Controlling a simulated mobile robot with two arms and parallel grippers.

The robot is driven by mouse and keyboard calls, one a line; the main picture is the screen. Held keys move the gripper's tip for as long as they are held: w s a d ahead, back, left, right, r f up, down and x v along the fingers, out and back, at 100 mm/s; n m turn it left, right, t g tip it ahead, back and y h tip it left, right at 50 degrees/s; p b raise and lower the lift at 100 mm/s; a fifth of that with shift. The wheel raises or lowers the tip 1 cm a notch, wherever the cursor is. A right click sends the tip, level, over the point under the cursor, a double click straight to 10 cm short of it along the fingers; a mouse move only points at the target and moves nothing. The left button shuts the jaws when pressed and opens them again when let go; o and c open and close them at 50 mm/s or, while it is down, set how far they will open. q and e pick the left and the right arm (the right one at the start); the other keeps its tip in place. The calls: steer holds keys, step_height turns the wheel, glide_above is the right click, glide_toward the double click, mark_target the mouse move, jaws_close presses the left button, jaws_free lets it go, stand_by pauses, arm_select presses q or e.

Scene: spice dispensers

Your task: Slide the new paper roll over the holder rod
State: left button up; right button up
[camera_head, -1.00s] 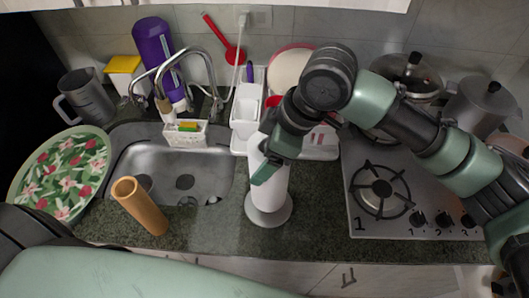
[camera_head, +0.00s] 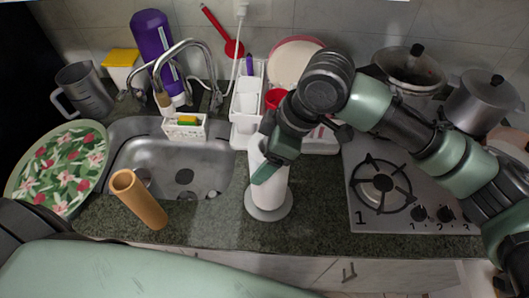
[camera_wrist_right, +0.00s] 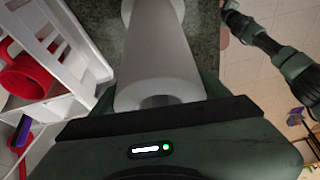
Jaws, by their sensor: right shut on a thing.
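The white paper roll (camera_head: 271,192) stands upright over the round grey holder base (camera_head: 252,212) on the counter. My right gripper (camera_head: 268,160) is shut on the roll's upper part, reaching in from the right. In the right wrist view the roll (camera_wrist_right: 158,55) runs away from the gripper, its end with the core hole near the palm. The holder rod cannot be seen; the roll and gripper cover that spot. A part of my left arm (camera_wrist_right: 275,48) shows in the right wrist view, but its fingers cannot be made out.
A brown cardboard tube (camera_head: 140,200) stands tilted in view at the sink's (camera_head: 215,165) front edge. A white dish rack (camera_head: 243,128) stands close behind the roll. The gas stove (camera_head: 400,215) lies to the right, and a floral plate (camera_head: 58,168) leans at the left.

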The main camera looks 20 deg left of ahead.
steer(key=shift+f, duration=0.45)
steer(key=o, duration=2)
steer(key=shift+f, duration=0.1)
steer(key=b+v, duration=0.2)
steer(key=v, duration=0.6)
steer(key=shift+a, duration=0.1)
